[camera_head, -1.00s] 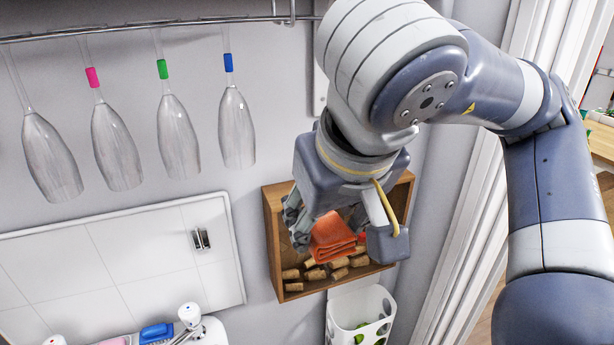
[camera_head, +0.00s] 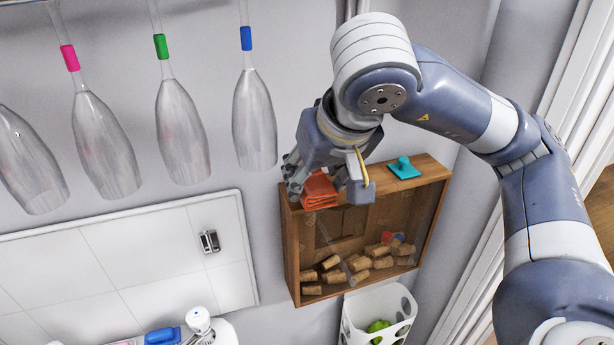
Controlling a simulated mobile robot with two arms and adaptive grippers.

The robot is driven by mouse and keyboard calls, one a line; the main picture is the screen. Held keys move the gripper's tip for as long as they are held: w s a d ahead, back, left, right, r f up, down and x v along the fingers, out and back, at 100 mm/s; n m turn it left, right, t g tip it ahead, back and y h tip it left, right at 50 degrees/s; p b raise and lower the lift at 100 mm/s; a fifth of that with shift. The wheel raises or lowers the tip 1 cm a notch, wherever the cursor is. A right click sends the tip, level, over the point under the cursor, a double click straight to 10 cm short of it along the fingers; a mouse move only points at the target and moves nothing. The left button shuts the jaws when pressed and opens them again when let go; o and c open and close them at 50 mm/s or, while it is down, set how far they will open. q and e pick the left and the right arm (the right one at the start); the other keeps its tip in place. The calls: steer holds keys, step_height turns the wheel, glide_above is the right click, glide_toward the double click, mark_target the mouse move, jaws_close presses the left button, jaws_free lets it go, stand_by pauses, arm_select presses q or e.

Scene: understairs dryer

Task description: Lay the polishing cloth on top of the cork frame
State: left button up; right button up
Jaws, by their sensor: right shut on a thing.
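The polishing cloth (camera_head: 319,192) is a folded orange cloth. My right gripper (camera_head: 318,183) is shut on it and holds it at the top left of the cork frame. The cork frame (camera_head: 291,248) is a brown wooden box on the wall with a clear front and several corks inside. The cloth overlaps the frame's top edge in the picture; I cannot tell whether it touches the top. My left gripper is not in view.
A teal knobbed item (camera_head: 404,169) sits on the frame's top, right of the gripper. Several glasses (camera_head: 254,120) hang at the left. A white basket (camera_head: 377,322) with green things hangs below the frame. A white panel (camera_head: 130,265) is on the wall at left.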

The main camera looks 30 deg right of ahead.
steer(key=shift+w+d+f, duration=0.2)
steer(key=shift+w+f, duration=0.1)
steer(key=shift+w, duration=0.3)
steer(key=shift+w+d+f, duration=0.15)
steer(key=shift+w+f, duration=0.1)
steer(key=shift+w, duration=0.3)
steer(key=shift+w+d+f+p, duration=0.25)
steer(key=shift+w+f+p, duration=0.4)
steer(key=shift+w+f, duration=0.4)
steer(key=shift+w, duration=0.2)
steer(key=shift+s, duration=0.1)
steer(key=o, duration=0.9)
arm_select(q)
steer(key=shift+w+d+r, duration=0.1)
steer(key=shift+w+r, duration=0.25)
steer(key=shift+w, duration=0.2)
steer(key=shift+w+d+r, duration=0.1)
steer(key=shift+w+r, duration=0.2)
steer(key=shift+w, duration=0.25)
arm_select(e)
steer(key=shift+o, duration=0.2)
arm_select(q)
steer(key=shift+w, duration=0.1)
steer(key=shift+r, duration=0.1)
arm_select(e)
steer(key=shift+r, duration=0.1)
